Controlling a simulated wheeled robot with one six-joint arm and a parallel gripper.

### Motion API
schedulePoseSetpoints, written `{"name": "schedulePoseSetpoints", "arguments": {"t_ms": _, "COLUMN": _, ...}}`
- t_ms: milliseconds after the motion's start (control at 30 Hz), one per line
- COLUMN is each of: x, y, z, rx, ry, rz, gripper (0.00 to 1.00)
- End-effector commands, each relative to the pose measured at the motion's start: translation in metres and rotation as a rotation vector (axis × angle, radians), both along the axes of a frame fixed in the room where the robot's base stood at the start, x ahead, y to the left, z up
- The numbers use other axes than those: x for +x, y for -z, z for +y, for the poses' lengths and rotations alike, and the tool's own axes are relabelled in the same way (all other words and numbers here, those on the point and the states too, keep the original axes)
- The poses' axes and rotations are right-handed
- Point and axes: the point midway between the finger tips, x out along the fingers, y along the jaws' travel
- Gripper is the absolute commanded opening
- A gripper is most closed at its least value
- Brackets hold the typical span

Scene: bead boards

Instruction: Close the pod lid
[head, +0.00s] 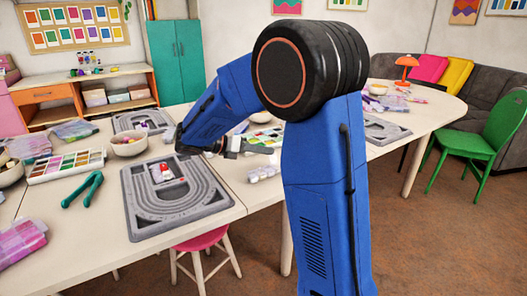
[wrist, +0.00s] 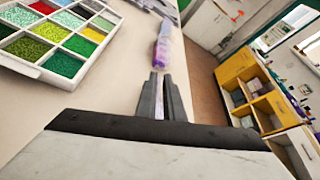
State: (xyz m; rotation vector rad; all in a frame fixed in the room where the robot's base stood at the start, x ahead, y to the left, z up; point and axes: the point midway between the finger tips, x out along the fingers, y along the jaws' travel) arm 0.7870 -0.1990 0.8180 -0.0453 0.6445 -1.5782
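A small white-and-clear container with a red part (head: 162,172) sits in the middle of the grey bead board (head: 140,222) at the front of the table. It looks like the pod; its lid is too small to make out clearly. My gripper (head: 268,150) is to the right of that board, above the table, well apart from the container. In the wrist view my gripper (wrist: 164,92) shows two dark fingers with a narrow gap between them and nothing clearly held. The pod on the board is not seen in the wrist view.
A bead tray (head: 68,166) and green pliers (head: 83,190) lie left of the board. A bowl (head: 128,143) stands behind it. A purple-pink tube (wrist: 162,45) lies beyond my fingertips, and a sectioned bead tray (wrist: 60,38) is left. A pink stool (head: 200,238) stands below the table edge.

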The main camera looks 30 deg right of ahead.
Motion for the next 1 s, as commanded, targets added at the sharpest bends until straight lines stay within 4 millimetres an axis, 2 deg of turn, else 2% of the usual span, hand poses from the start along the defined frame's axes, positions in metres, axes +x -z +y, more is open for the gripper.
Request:
{"name": "schedulePoseSetpoints", "arguments": {"t_ms": 467, "x": -0.002, "y": -0.001, "z": 0.0, "rx": 0.002, "ry": -0.002, "rz": -0.043, "gripper": 0.0}}
{"name": "schedulePoseSetpoints", "arguments": {"t_ms": 667, "x": -0.009, "y": -0.004, "z": 0.0, "rx": 0.006, "ry": -0.002, "rz": -0.154, "gripper": 0.0}}
{"name": "schedulePoseSetpoints", "arguments": {"t_ms": 1000, "x": -0.026, "y": -0.006, "z": 0.0, "rx": 0.016, "ry": -0.001, "rz": -0.46, "gripper": 0.0}}
